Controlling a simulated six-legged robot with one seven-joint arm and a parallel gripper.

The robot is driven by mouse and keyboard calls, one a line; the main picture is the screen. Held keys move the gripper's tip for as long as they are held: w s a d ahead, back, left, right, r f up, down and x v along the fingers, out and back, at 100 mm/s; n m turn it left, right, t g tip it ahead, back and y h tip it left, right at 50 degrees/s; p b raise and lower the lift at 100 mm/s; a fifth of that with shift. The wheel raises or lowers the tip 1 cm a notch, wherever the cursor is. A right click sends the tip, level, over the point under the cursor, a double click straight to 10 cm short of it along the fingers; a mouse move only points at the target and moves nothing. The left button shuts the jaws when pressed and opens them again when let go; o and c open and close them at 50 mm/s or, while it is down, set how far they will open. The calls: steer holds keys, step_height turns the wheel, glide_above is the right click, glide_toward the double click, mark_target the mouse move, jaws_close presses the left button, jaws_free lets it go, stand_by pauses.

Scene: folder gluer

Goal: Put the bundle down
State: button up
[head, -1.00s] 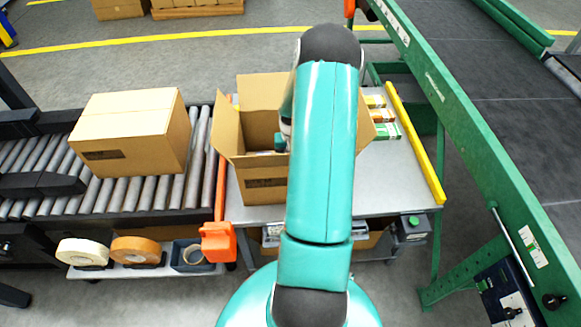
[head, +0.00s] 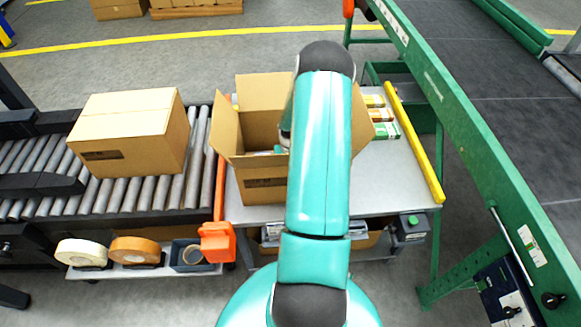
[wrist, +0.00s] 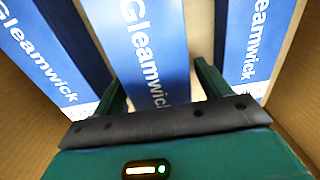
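Blue bundles with white "Gleamwick" lettering stand side by side in the wrist view. My gripper (wrist: 160,82) has one finger on each side of the middle bundle (wrist: 148,45) and appears shut on it. Another bundle (wrist: 40,50) is to the left and one (wrist: 252,40) to the right. Brown cardboard walls surround them. In the head view the open carton (head: 265,184) stands on a grey table, flaps spread. My arm reaches over it and hides its right part and my gripper. The lower ends of the bundles are hidden.
A closed carton (head: 128,130) sits on the roller conveyor (head: 110,190) to the left. Small coloured boxes (head: 382,116) lie on the table (head: 400,175) right of the open carton, beside a yellow rail (head: 415,143). A green-framed belt machine (head: 470,140) stands at the right.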

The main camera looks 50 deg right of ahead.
steer(key=shift+r, duration=0.1)
step_height(320, 180, up, 12)
stand_by(0.5)
steer(key=w+a+r+n+t+h, duration=0.1)
steer(key=w+a+r+n, duration=0.1)
steer(key=a+r, duration=0.9)
steer(key=w+a+r+n+t+h, duration=0.1)
steer(key=w+a+r+n, duration=0.2)
steer(key=a+r, duration=0.85)
steer(key=s+a+r+n+t, duration=0.1)
steer(key=s+a+r, duration=0.2)
steer(key=a, duration=0.3)
steer(key=s+a+r+n+t+y, duration=0.1)
steer(key=s+a+r+n, duration=0.1)
steer(key=s+a, duration=0.3)
steer(key=s+a+r+n+t+y, duration=0.1)
steer(key=s+a+r, duration=0.3)
steer(key=a, duration=0.4)
steer(key=shift+s+r+n+t, duration=0.3)
steer(key=shift+n, duration=0.1)
